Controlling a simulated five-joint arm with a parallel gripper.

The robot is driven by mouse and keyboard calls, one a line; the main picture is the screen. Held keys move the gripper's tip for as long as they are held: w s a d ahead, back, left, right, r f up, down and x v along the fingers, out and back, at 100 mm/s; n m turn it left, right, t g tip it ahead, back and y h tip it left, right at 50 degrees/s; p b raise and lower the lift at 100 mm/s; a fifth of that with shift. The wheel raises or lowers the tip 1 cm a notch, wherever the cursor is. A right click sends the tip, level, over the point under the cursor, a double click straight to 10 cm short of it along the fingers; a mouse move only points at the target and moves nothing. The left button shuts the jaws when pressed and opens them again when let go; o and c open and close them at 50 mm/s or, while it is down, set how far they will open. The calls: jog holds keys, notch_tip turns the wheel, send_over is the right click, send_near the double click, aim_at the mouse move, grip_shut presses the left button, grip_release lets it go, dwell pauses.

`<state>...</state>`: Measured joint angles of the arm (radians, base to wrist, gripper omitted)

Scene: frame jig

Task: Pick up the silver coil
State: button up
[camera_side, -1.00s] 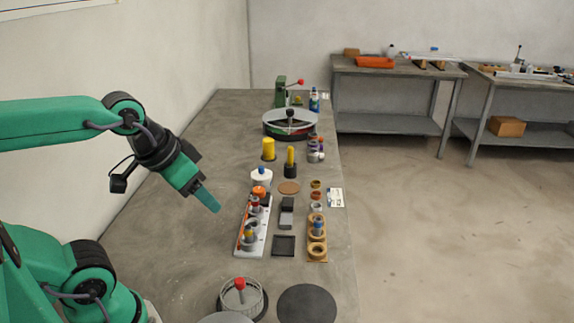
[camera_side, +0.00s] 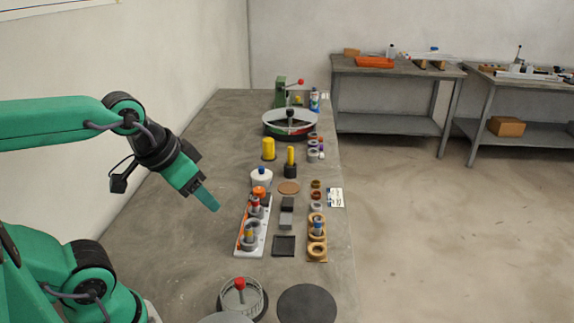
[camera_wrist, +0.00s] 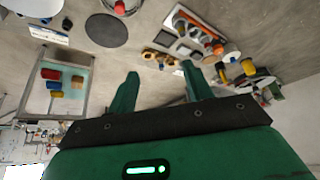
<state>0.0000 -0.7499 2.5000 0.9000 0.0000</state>
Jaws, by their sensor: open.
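Small ring-shaped coils stand in a column along the right side of the bench in the side view. A silver-grey one (camera_side: 316,207) sits nearest, behind the wooden holder, with brownish ones (camera_side: 316,190) beyond it. Another grey ring (camera_side: 313,156) lies farther back, so which is the silver coil is not certain. My gripper (camera_side: 214,206) hangs above the bench, left of the white rack and well apart from the coils. In the wrist view my gripper (camera_wrist: 160,69) has its fingers spread with nothing between them. I cannot pick out the silver coil in that view.
A white rack (camera_side: 243,248) with several parts stands between my gripper and the coils. A wooden holder (camera_side: 318,255), a black square tray (camera_side: 284,246) and a dark disc (camera_side: 306,304) are nearby. A round carousel (camera_side: 272,124) stands farther back. The bench left of the rack is clear.

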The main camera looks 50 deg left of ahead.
jog(key=shift+c, duration=0.6)
jog(key=shift+w+r, duration=0.1)
jog(key=w+a+r+m+g, duration=0.1)
jog(key=w+a+m+g, duration=0.15)
jog(key=w, duration=1.75)
jog(key=w+a+f+g, duration=0.1)
jog(key=w+f+g, duration=0.1)
jog(key=w+f, duration=0.6)
jog(key=shift+w+a+f+m+g, duration=0.2)
jog(key=shift+w+a+f+m, duration=0.2)
jog(key=shift+w+f, duration=1.9)
jog(key=shift+w+a+f+m+g, duration=0.15)
jog(key=shift+w+a+f+m, duration=0.5)
jog(key=shift+f, duration=3)
jog(key=shift+w+a+f+g, duration=0.25)
jog(key=shift+w+f, duration=1.55)
jog(key=shift+f, duration=1.15)
